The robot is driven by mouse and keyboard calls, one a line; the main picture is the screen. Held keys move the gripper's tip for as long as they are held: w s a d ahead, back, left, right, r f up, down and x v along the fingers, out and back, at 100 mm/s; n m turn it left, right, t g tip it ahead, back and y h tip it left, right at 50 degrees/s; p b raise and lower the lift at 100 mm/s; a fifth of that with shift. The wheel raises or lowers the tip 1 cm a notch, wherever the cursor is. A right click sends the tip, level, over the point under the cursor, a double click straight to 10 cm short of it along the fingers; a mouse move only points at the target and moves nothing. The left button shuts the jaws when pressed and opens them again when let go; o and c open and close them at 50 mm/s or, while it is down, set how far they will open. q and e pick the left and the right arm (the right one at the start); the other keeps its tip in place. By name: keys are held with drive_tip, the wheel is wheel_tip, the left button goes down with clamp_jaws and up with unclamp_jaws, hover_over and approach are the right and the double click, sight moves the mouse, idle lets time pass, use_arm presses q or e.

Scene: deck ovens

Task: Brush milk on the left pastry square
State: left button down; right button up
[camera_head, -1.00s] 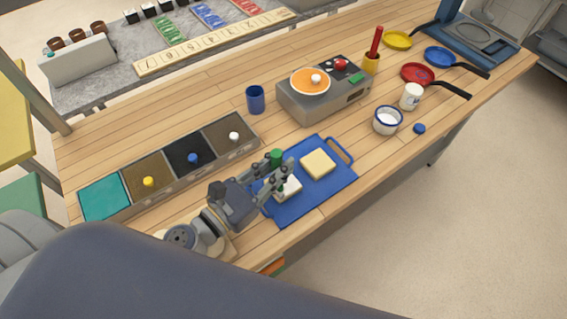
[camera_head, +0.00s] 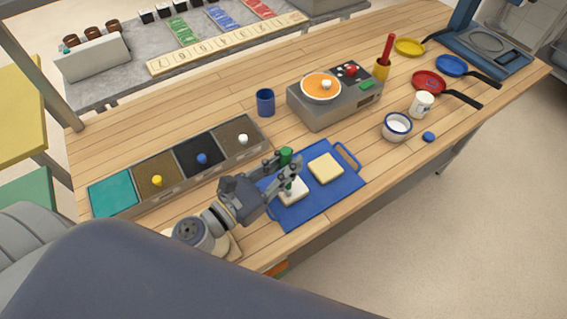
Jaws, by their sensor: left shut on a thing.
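The left pastry square (camera_head: 294,194) lies on the blue board (camera_head: 318,207), pale and whitish on top and partly hidden by my left gripper. The right pastry square (camera_head: 325,168) is more yellow and lies beside it on the same board. My left gripper (camera_head: 290,173) is shut on a green-handled brush (camera_head: 286,155), held upright over the left square. The brush's lower end is at the square's top; I cannot tell whether it touches. A white bowl with a blue rim (camera_head: 396,127) stands right of the board, with white inside. My right gripper is not in view.
A bin row with coloured knobs (camera_head: 171,172) stands left of the board. Behind are a blue cup (camera_head: 265,102) and a grey cooker (camera_head: 335,104) with an orange disc. A white mug (camera_head: 421,105), a blue cap (camera_head: 429,137) and pans (camera_head: 430,83) lie right.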

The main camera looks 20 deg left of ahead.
use_arm(q)
drive_tip(key=p+x, duration=0.1)
drive_tip(key=x, duration=0.1)
drive_tip(key=p+x, duration=0.1)
drive_tip(key=x, duration=0.1)
drive_tip(key=shift+d+f, duration=0.1)
drive_tip(key=shift+d, duration=0.45)
drive_tip(key=shift+w+a, duration=0.2)
drive_tip(key=shift+a, duration=0.25)
